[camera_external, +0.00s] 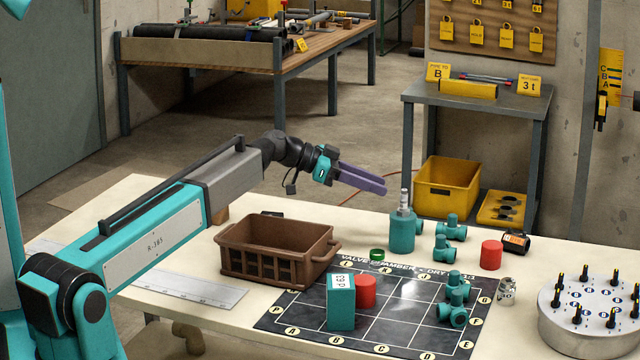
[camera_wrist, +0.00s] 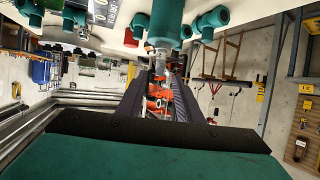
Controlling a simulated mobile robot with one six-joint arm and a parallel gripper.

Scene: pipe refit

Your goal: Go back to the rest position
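My gripper (camera_external: 384,188) has purple fingers and a teal wrist. It is raised above the back of the table and points right and slightly down. In the wrist view its dark fingers (camera_wrist: 160,90) stand apart, with nothing visibly held between them. A teal cylinder with a metal stem (camera_external: 402,230) stands upright on the table, just right of and below the fingertips. Its stem (camera_wrist: 160,58) shows past the fingers in the wrist view, which is turned with the table at the top. My arm stretches from the lower left across the table.
A brown crate (camera_external: 258,272) stands below my arm. A black gridded mat (camera_external: 400,318) carries a teal block (camera_external: 341,309), a red cylinder (camera_external: 366,291) and teal fittings (camera_external: 453,312). A round pegged stand (camera_external: 590,330) is at right. A yellow bin (camera_external: 446,188) stands behind the table.

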